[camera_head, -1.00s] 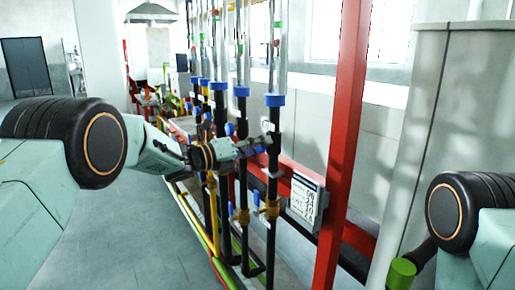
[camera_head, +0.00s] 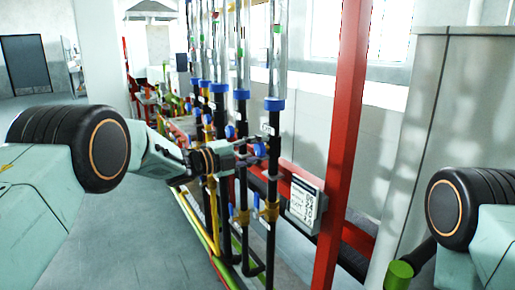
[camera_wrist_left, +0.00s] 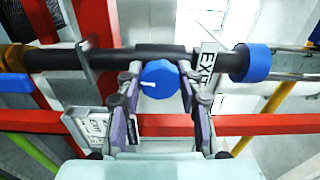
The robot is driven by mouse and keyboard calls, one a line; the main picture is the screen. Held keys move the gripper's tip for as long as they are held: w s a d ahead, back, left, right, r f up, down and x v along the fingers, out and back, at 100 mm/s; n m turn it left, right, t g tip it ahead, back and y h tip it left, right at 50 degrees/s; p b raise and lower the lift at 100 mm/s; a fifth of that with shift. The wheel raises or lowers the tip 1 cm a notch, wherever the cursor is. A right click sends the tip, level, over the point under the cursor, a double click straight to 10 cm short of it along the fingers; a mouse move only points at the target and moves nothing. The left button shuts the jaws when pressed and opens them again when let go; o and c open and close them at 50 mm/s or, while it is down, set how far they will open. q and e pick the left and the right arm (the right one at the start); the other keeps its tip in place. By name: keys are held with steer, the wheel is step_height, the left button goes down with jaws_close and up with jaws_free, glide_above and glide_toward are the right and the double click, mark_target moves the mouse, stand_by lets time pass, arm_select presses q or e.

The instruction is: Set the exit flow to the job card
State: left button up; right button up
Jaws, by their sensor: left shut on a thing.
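My left gripper (camera_head: 258,148) is at the front black pipe of the flow-tube row. In the left wrist view its two fingers (camera_wrist_left: 160,98) are shut on the sides of a blue knob (camera_wrist_left: 159,79) with a white pointer mark. A white tag reading "EXIT" (camera_wrist_left: 208,66) stands on the pipe beside the knob. In the head view the knob (camera_head: 260,150) is small and partly covered by the fingers. The job card (camera_head: 304,203) hangs low on the red rail; its figures are too small to read. My right gripper is out of view.
Clear flow tubes with blue collars (camera_head: 274,104) stand in a row going back. A lower blue-handled brass valve (camera_head: 268,210) sits on the same pipe. A red post (camera_head: 345,130) stands right of the card. Open floor (camera_head: 130,240) lies left of the pipes.

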arm_select(q)
steer(key=shift+r+n, duration=0.25)
steer(key=shift+n, duration=0.15)
steer(key=o, duration=1.2)
steer(key=shift+w+d+f, duration=0.1)
steer(key=shift+d+f, duration=0.05)
steer(key=shift+f, duration=0.05)
steer(key=shift+a, duration=0.2)
steer(key=v, duration=1.2)
steer(key=shift+d, duration=0.1)
